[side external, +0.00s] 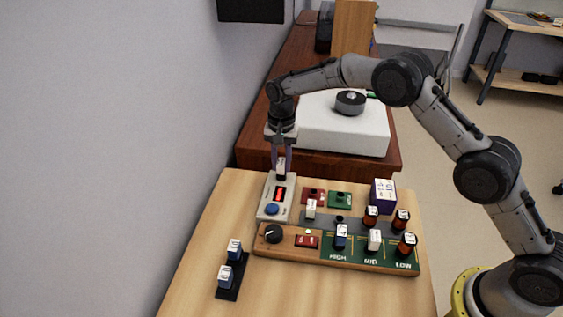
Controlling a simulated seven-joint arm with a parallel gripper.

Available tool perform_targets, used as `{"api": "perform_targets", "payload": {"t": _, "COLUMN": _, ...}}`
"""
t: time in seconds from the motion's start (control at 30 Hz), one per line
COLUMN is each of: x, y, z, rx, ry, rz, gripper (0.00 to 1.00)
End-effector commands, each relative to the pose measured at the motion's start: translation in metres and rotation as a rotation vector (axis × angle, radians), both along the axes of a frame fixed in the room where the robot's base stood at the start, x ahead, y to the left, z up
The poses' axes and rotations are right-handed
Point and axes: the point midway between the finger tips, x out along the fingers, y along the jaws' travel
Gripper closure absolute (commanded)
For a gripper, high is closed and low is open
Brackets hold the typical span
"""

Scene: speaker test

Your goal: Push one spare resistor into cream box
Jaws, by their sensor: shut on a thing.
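The cream box (265,207) lies at the back left of the wooden table, with a red display and a blue button. My gripper (281,171) points down over its far end, shut on a small white-topped part that I take to be a resistor (281,164). The part is upright, at or just above the box's far end; I cannot tell whether it is seated. A white part (310,209) stands right of the box, and another white part (374,240) stands at MID on the wooden board. Which of them are resistors is too small to tell.
The wooden board (335,262) has a black knob (273,233), a red switch and parts at HIGH, MID and LOW. Orange-dark parts (401,221) and a purple box (383,196) stand at right. Two blue parts stand in a black holder (231,285) at front left, with bare table around it.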

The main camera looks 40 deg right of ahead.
Motion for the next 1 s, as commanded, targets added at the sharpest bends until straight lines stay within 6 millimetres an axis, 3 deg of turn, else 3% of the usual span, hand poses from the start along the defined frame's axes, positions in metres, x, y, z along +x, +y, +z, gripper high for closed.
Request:
{"api": "perform_targets", "payload": {"t": 0.23, "x": 0.0, "y": 0.0, "z": -0.002, "rx": 0.0, "ry": 0.001, "rz": 0.0, "gripper": 1.0}}
{"api": "perform_targets", "payload": {"t": 0.27, "x": 0.0, "y": 0.0, "z": -0.002, "rx": 0.0, "ry": 0.001, "rz": 0.0, "gripper": 0.69}}
{"api": "perform_targets", "payload": {"t": 0.4, "x": 0.0, "y": 0.0, "z": -0.002, "rx": 0.0, "ry": 0.001, "rz": 0.0, "gripper": 0.44}}
{"api": "perform_targets", "payload": {"t": 0.47, "x": 0.0, "y": 0.0, "z": -0.002, "rx": 0.0, "ry": 0.001, "rz": 0.0, "gripper": 0.36}}
{"api": "perform_targets", "payload": {"t": 0.77, "x": 0.0, "y": 0.0, "z": -0.001, "rx": -0.001, "ry": 0.001, "rz": 0.0, "gripper": 0.36}}
{"api": "perform_targets", "payload": {"t": 1.0, "x": 0.0, "y": 0.0, "z": 0.015, "rx": 0.0, "ry": -0.001, "rz": 0.0, "gripper": 0.36}}
